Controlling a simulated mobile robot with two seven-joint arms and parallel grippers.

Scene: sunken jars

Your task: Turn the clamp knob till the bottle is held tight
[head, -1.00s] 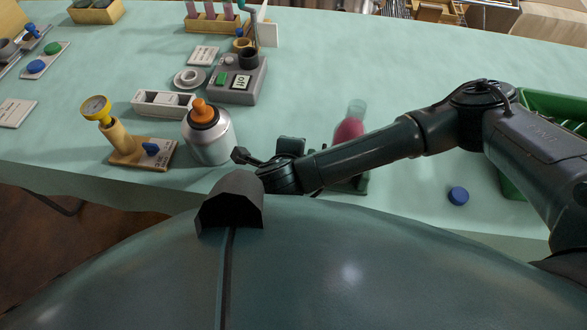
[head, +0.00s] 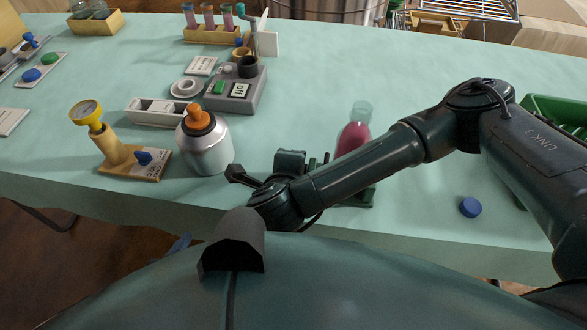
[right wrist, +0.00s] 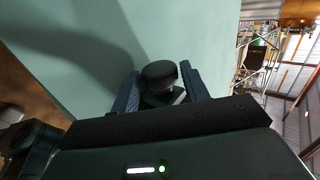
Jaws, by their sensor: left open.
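The bottle (head: 354,137) holds pink liquid and has a clear neck. It stands upright in the green clamp (head: 291,161), partly hidden behind my right arm. A round black knob (right wrist: 160,74) shows in the right wrist view. My right gripper (right wrist: 160,80) has one finger on each side of it; whether they press on it I cannot tell. In the head view my right wrist covers the near left of the clamp.
A silver bottle with an orange top (head: 204,145) stands left of the clamp, near a wooden stand with a yellow gauge (head: 115,150). A grey button box (head: 235,92) is behind. A blue cap (head: 470,207) lies right. The table behind the clamp is clear.

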